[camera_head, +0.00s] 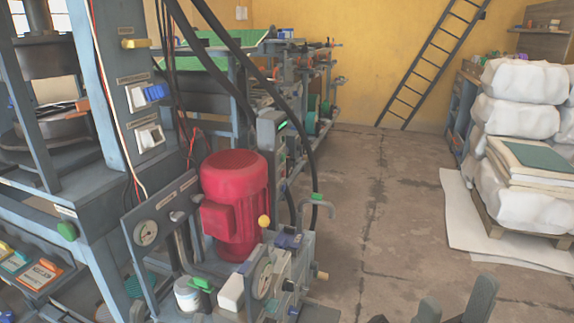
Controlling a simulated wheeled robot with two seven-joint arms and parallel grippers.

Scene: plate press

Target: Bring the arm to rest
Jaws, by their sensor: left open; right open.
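My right gripper (455,303) shows at the bottom edge, right of centre, as dark grey finger-like parts cut off by the frame. Its fingers are apart with nothing seen between them. It is over the bare floor, to the right of the press machinery and not touching it. My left gripper is not in view. The plate press (100,75) stands at the left with a blue-grey frame, switches and a yellow handle.
Black hoses hang in front of the press. White wrapped bales (525,95) stand on a pallet at the right. A ladder (432,65) leans on the yellow wall. The concrete floor (395,190) between is clear.

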